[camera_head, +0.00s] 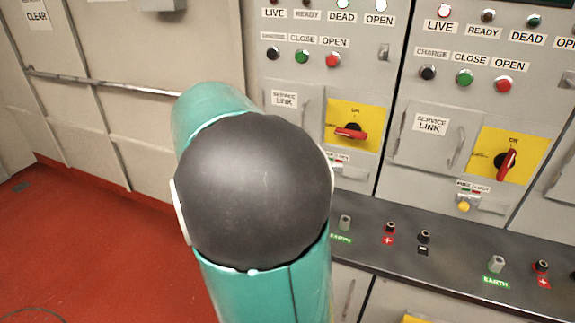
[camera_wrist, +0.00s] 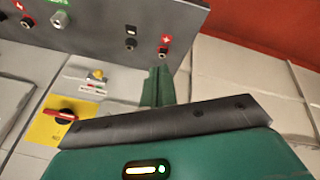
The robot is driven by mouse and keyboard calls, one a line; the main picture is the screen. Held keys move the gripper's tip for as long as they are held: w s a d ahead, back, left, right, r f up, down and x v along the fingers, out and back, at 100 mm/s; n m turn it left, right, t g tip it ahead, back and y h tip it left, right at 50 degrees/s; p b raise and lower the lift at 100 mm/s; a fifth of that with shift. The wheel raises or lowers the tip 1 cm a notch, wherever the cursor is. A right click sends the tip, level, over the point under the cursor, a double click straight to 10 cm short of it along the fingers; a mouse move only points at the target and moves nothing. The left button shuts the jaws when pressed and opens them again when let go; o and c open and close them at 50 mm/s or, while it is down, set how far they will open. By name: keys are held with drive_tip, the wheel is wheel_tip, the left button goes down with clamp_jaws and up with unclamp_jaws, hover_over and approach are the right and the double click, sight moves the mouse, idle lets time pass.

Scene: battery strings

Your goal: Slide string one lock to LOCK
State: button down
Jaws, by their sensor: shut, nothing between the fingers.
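In the head view the left panel has a small lock label (camera_head: 340,158) under its yellow switch plate (camera_head: 362,118); the rest there is hidden by my arm. The right panel shows a yellow lock knob (camera_head: 464,207) below a green and red label (camera_head: 472,188). I cannot read a string number. In the wrist view a yellow lock knob (camera_wrist: 96,75) sits by its strip, left of my gripper. My gripper (camera_wrist: 157,85) is shut and empty, apart from that knob, with its fingers pointing toward the dark shelf. My gripper is not visible in the head view.
A dark shelf (camera_head: 450,260) with earth, red and black terminals juts out under the panels. The right panel has a red switch handle (camera_head: 507,163) and a service link door (camera_head: 432,145). A rail (camera_head: 100,83) runs along the left wall. Red floor (camera_head: 90,250) is open at left.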

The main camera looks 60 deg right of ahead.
drive_tip(key=s+d+f+m+g+h, duration=0.1)
drive_tip(key=s+d+f+m+g, duration=0.1)
drive_tip(key=d, duration=0.6)
drive_tip(key=s+d+f+m+g, duration=0.1)
drive_tip(key=d+f+m+g, duration=0.1)
drive_tip(key=d, duration=0.7)
drive_tip(key=shift+s+d+f+m+h, duration=0.3)
drive_tip(key=shift+s+f+h, duration=0.05)
drive_tip(key=shift+s+h, duration=0.05)
drive_tip(key=x, duration=0.9)
drive_tip(key=shift+s+d+f, duration=0.1)
drive_tip(key=shift+d+f, duration=0.05)
drive_tip(key=shift+f, duration=0.1)
drive_tip(key=s, duration=0.1)
drive_tip(key=s+d, duration=0.1)
drive_tip(key=s, duration=0.1)
drive_tip(key=shift+s+d+r, duration=0.15)
drive_tip(key=shift+r, duration=0.05)
drive_tip(key=shift+s+d, duration=0.15)
drive_tip(key=shift+d, duration=0.05)
drive_tip(key=shift+s+d, duration=0.15)
drive_tip(key=shift+s, duration=0.85)
drive_tip(key=shift+s+d, duration=0.15)
drive_tip(key=shift+s, duration=0.8)
